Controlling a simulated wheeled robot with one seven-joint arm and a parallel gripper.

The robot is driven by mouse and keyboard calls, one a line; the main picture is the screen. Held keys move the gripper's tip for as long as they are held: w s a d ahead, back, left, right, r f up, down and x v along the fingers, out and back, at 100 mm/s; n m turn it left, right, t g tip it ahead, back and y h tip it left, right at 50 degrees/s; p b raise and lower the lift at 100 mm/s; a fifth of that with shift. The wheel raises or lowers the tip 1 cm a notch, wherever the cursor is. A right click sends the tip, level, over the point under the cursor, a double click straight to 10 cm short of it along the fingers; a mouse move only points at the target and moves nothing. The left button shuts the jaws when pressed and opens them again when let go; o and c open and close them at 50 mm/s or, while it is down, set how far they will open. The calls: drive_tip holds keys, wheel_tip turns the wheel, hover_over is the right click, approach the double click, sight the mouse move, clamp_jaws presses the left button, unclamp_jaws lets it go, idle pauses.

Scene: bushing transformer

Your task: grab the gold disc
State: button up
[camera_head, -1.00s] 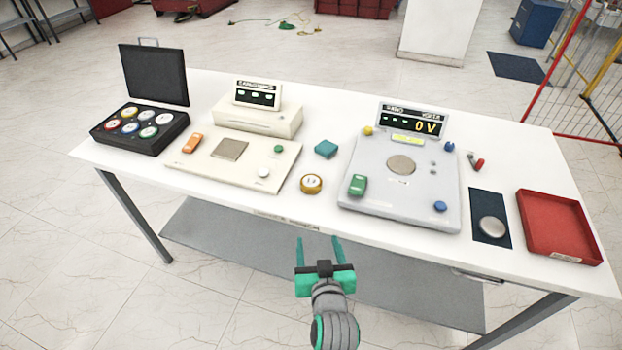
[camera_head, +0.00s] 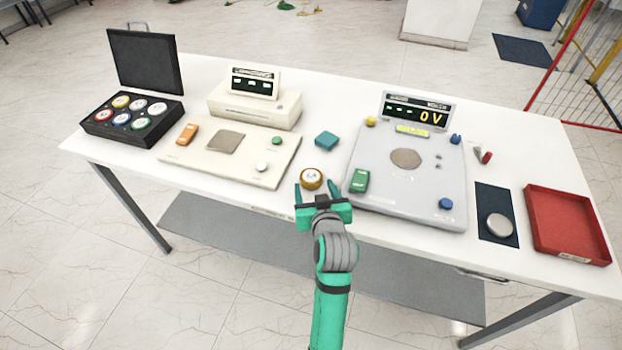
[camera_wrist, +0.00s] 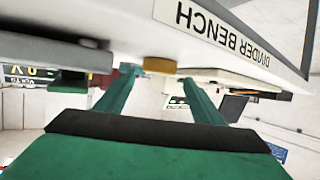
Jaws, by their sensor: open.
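The gold disc (camera_head: 311,178) has a pale top face and lies on the white table near its front edge, between the beige device and the grey device. It also shows in the wrist view as a gold edge (camera_wrist: 161,66), ahead of and between my fingers. My gripper (camera_head: 318,187) is open, with its two green fingers at the table's front edge pointing toward the disc. In the wrist view my gripper (camera_wrist: 157,88) holds nothing. Whether a finger touches the disc cannot be told.
The beige device (camera_head: 248,160) stands left of the disc, and the grey device (camera_head: 420,190) with a green clip (camera_head: 359,180) stands close on its right. A teal block (camera_head: 327,140) lies behind it. A silver disc (camera_head: 499,225) and red tray (camera_head: 570,245) are at the right.

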sight(312, 180)
drive_tip(key=x, duration=0.5)
drive_tip(key=shift+s+d, duration=0.1)
drive_tip(key=c, duration=1)
drive_tip(key=shift+c, duration=0.2)
drive_tip(key=shift+r, duration=0.15)
